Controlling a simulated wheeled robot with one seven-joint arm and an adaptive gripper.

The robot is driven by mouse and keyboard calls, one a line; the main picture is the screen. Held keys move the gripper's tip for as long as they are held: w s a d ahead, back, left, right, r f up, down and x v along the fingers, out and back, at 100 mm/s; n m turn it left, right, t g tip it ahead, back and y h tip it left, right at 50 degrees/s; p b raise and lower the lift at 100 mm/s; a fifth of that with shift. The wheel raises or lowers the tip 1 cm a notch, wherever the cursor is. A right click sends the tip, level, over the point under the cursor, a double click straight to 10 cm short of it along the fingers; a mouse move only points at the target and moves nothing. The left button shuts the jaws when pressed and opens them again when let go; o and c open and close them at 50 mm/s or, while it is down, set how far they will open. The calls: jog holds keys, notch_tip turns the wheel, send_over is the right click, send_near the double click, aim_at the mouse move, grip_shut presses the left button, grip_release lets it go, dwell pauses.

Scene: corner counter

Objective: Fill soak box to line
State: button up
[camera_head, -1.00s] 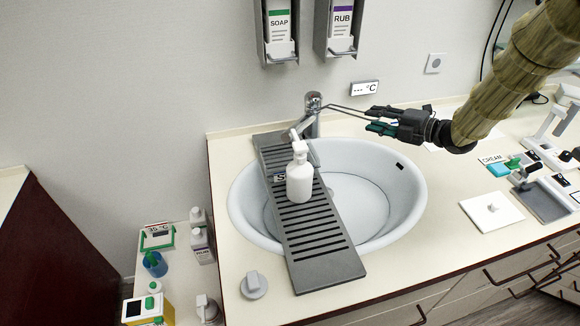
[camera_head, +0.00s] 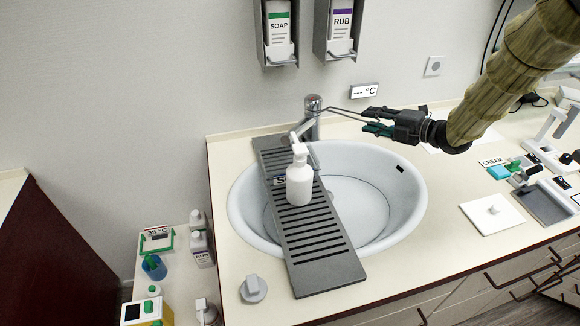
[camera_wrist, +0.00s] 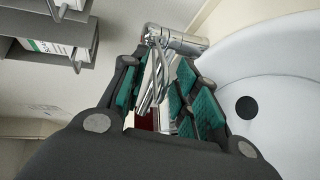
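The chrome tap (camera_head: 313,112) stands behind the white sink basin (camera_head: 386,196), its thin loop lever reaching right. My gripper (camera_head: 364,119) is level with the lever's end, fingers apart. In the wrist view, the tap (camera_wrist: 180,40) lies beyond my green-padded fingers (camera_wrist: 162,95); the lever shows in the gap between them. I cannot tell whether a finger touches it. A slatted grey rack (camera_head: 325,258) crosses the basin and bears a white pump bottle (camera_head: 299,183). I cannot make out a soak box or fill line. No water stream is visible.
Soap (camera_head: 279,28) and rub (camera_head: 341,28) dispensers hang above. A display (camera_head: 364,90) reads "--- °C". A grey knob (camera_head: 253,288) sits at the counter's front left. Bottles (camera_head: 201,247) crowd the low left shelf.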

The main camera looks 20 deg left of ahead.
jog(key=shift+w+a+r+p, duration=0.1)
jog(key=shift+a+r+p, duration=0.1)
jog(key=shift+r, duration=0.45)
jog(key=shift+w+a+r+p, duration=0.1)
jog(key=shift+r+p, duration=0.1)
jog(key=shift+r, duration=0.4)
jog(key=shift+a+r+p, duration=0.15)
jog(key=shift+r+p, duration=0.05)
jog(key=shift+r, duration=0.45)
dwell(6.1)
